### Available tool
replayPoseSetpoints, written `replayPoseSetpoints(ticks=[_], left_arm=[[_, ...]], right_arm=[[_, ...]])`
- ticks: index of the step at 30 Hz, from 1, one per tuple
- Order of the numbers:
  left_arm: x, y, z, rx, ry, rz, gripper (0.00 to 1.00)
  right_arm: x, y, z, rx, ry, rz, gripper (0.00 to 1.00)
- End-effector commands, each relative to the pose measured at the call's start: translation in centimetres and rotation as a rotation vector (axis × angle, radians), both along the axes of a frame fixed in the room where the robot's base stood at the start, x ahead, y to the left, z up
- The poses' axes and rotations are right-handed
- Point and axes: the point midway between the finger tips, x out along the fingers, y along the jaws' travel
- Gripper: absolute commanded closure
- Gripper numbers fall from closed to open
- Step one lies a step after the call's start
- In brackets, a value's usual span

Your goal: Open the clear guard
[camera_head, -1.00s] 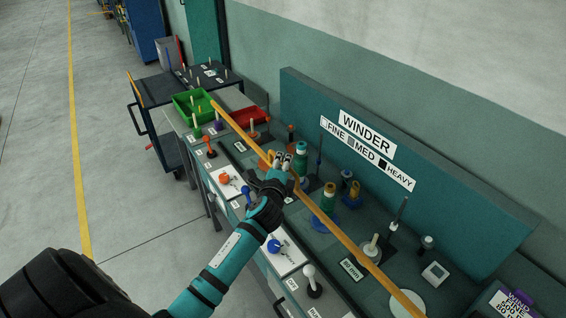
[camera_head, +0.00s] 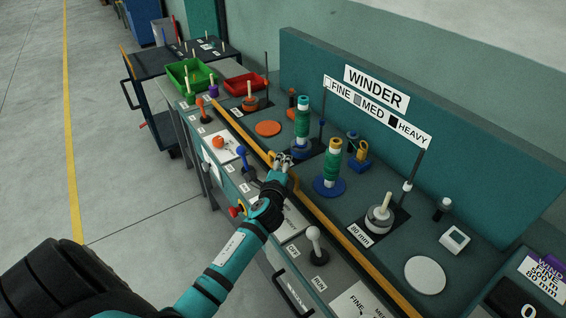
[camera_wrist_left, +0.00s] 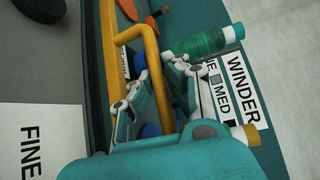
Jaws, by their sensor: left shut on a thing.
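The guard's orange edge bar (camera_head: 340,238) runs diagonally along the front of the winder bench; its clear panel is too faint to make out. A yellow-orange handle (camera_wrist_left: 151,60) stands out from the bar in the left wrist view. My left gripper (camera_head: 283,160) is at the bar's middle, shut on the handle. The wrist view shows its two fingers (camera_wrist_left: 152,100) on either side of the handle. The fingers partly hide the handle in the head view. My right gripper is not in view.
Behind the bar stand green spools (camera_head: 328,168) on spindles, a grey-white spool (camera_head: 379,219) and a white disc (camera_head: 425,275). In front are a blue lever (camera_head: 243,156) and a white-knobbed lever (camera_head: 314,240). Green (camera_head: 190,74) and red (camera_head: 244,84) bins stand at the far end.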

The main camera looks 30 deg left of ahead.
Motion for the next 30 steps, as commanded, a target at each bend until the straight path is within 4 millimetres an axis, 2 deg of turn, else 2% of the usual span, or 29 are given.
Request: replayPoseSetpoints(ticks=[8,9,15,24,26,30], left_arm=[[-0.1,0.0,-0.3,-0.005,0.004,0.001,1.00],[-0.1,0.0,-0.3,-0.005,0.004,0.001,0.88],[-0.1,0.0,-0.1,-0.003,0.002,0.001,0.64],[-0.3,-0.1,0.0,-0.001,0.001,0.000,0.64],[-0.8,-0.3,0.0,-0.001,0.001,-0.001,0.64],[-2.9,-1.2,0.3,-0.002,0.002,0.000,0.64]], right_arm=[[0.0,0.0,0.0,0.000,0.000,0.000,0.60],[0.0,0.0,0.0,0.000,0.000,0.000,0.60],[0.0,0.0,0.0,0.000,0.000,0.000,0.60],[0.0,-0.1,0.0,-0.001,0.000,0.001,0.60],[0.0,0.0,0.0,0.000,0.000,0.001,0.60],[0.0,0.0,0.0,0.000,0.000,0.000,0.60]])
